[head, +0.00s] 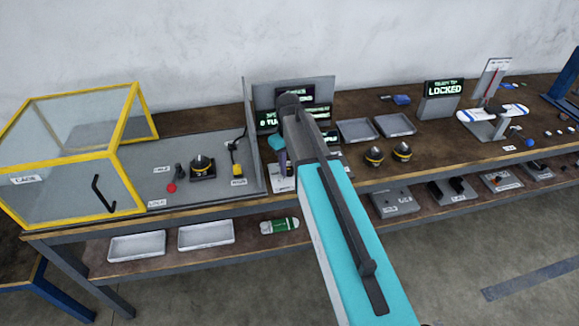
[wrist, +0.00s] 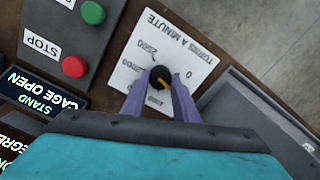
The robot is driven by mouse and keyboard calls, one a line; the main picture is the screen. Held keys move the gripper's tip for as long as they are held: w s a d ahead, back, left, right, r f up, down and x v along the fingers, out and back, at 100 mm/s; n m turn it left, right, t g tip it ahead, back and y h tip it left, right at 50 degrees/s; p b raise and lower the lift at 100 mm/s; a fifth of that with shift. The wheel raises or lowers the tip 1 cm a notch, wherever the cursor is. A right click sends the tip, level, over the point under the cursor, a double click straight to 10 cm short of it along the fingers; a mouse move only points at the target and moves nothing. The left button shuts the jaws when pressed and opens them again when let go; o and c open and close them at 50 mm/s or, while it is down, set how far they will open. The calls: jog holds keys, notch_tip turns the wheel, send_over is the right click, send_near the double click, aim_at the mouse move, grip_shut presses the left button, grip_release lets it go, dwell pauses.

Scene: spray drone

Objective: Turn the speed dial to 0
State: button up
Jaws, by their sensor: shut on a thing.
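The speed dial (wrist: 159,76) is a small black knob with a yellow pointer mark, on a white plate (wrist: 127,75) lettered "TURNS A MINUTE". The plate carries a 0 at the right of the knob and larger numbers around its other sides. The yellow mark lies toward the picture's lower right, apart from the 0; its exact reading is hard to tell. My gripper (wrist: 160,86) has its two purple fingers on either side of the knob, shut on it. In the head view my gripper (head: 281,165) reaches down to the white plate (head: 282,186); the knob is hidden there.
In the wrist view a green button (wrist: 93,12) and a red STOP button (wrist: 74,66) sit on a grey box left of the dial. A screen (wrist: 45,92) reads "STAND CAGE OPEN". A yellow-framed cage (head: 75,150) stands far left.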

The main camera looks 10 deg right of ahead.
aim_at(288, 169)
jog(key=n, duration=0.4)
jog(key=shift+n+b, duration=0.3)
jog(key=n, duration=0.4)
jog(key=shift+s+a+n, duration=0.1)
jog(key=shift+n, duration=0.3)
jog(key=o, duration=1.1)
jog(key=shift+c, duration=0.2)
notch_tip(288, 169, up, 14)
jog(key=b, duration=0.3)
jog(key=shift+s+f, duration=0.1)
jog(key=shift+f, duration=0.05)
